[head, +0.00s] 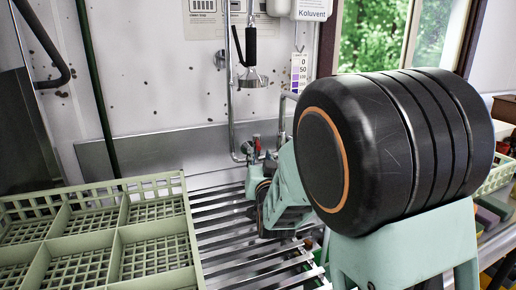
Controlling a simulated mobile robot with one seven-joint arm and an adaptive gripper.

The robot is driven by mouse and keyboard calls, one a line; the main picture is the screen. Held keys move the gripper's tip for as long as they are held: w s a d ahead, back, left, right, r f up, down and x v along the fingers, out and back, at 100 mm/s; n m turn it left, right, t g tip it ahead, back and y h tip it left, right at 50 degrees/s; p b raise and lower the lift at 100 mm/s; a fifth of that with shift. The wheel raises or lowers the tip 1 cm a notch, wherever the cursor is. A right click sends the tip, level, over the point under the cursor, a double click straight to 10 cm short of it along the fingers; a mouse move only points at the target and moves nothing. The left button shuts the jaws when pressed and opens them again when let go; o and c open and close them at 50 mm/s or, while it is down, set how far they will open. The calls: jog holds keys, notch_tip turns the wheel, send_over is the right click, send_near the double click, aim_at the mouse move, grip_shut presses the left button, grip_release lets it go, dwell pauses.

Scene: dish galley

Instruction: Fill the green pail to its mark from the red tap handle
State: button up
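A small red tap handle (257,143) stands at the back wall, above the slatted metal drainboard. My arm's pale green and black links cover much of the right half of the view. The far end of my arm, with my gripper (262,190), is low beside the tap, below the red handle. Its fingers are too small and covered to tell whether they are open or shut. No green pail can be made out for sure; a thin green strip (325,244) shows beside my arm, mostly hidden by it. No fill mark is visible.
A pale green dish rack (120,232) with compartments fills the lower left. A spray head (252,78) on a metal pipe hangs above the drainboard (222,232). A colour strip with numbers (298,75) is on the wall. Another pale green rack (497,175) is at the right.

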aim_at(259, 150)
jog(key=w, duration=0.7)
jog(key=shift+w+a, duration=0.25)
jog(key=shift+a, duration=0.15)
grip_shut()
